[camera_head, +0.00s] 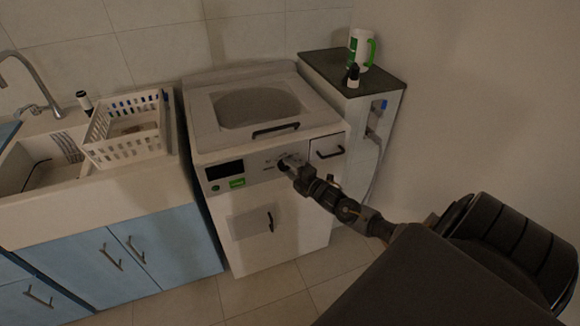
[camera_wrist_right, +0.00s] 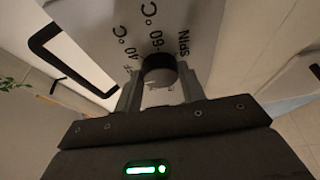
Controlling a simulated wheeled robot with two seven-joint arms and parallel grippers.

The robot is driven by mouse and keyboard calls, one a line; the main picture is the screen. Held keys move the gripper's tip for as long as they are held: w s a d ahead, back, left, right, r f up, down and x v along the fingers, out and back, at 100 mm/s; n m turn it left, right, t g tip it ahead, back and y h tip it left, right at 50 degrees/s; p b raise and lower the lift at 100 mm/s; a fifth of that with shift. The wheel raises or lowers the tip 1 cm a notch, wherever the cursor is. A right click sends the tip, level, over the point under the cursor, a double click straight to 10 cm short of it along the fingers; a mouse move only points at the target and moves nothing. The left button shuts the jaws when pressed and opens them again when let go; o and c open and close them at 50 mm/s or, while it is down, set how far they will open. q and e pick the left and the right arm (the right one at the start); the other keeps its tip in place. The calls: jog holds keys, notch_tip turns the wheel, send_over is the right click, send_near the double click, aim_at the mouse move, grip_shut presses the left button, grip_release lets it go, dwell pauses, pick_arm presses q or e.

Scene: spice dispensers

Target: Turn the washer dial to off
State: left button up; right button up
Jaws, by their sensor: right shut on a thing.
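The white washer (camera_head: 270,215) stands in the middle of the head view. Its front panel has a dark display, a green label and the dial. In the head view my right gripper (camera_head: 287,163) is at the dial, and hides most of it. In the right wrist view the black round dial (camera_wrist_right: 159,64) sits between the two fingers of my right gripper (camera_wrist_right: 160,90), which are shut on it. Printed marks "40 °C", "60 °C" and "SPIN" show around the dial. The "OFF" mark is mostly hidden at the left finger. My left gripper is not in view.
A black drawer handle (camera_head: 328,153) is right of the dial; a lid handle (camera_head: 276,130) is above. A white dish rack (camera_head: 125,145) stands by the sink at left.

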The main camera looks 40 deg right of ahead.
jog(key=o, duration=1)
jog(key=s, duration=0.7)
jog(key=s+b, duration=0.1)
jog(key=s, duration=0.2)
jog(key=shift+s+d, duration=0.35)
jog(key=shift+s, duration=0.05)
